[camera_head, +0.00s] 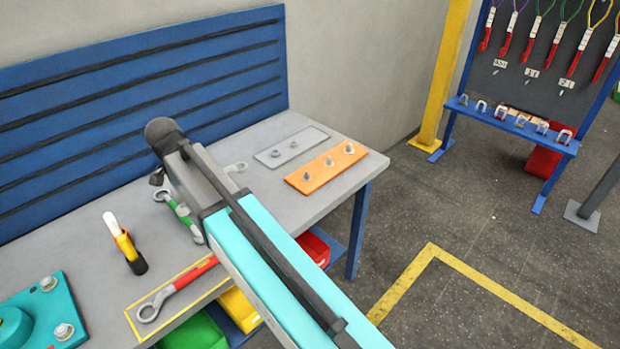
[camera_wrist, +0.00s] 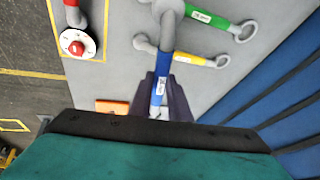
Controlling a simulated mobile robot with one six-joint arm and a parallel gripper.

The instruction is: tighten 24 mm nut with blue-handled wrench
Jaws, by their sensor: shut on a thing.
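My gripper (camera_wrist: 162,98) is shut on the blue-handled wrench (camera_wrist: 162,65) in the wrist view. Its dark fingers sit on either side of the blue handle, and the grey head points to the top of the picture. In the head view my arm hides the blue-handled wrench. An orange plate (camera_head: 326,168) with several nuts or bolts lies at the bench's right end; a corner of it shows in the wrist view (camera_wrist: 112,106). A teal fixture (camera_head: 40,310) with bolts and nuts stands at the lower left. I cannot read which nut is 24 mm.
A green-handled wrench (camera_wrist: 205,18) and a yellow-handled wrench (camera_wrist: 190,58) lie close to the held wrench. A red-handled wrench (camera_head: 190,276) lies in a yellow outline. A grey plate (camera_head: 291,147) and blue back panel (camera_head: 140,85) bound the bench.

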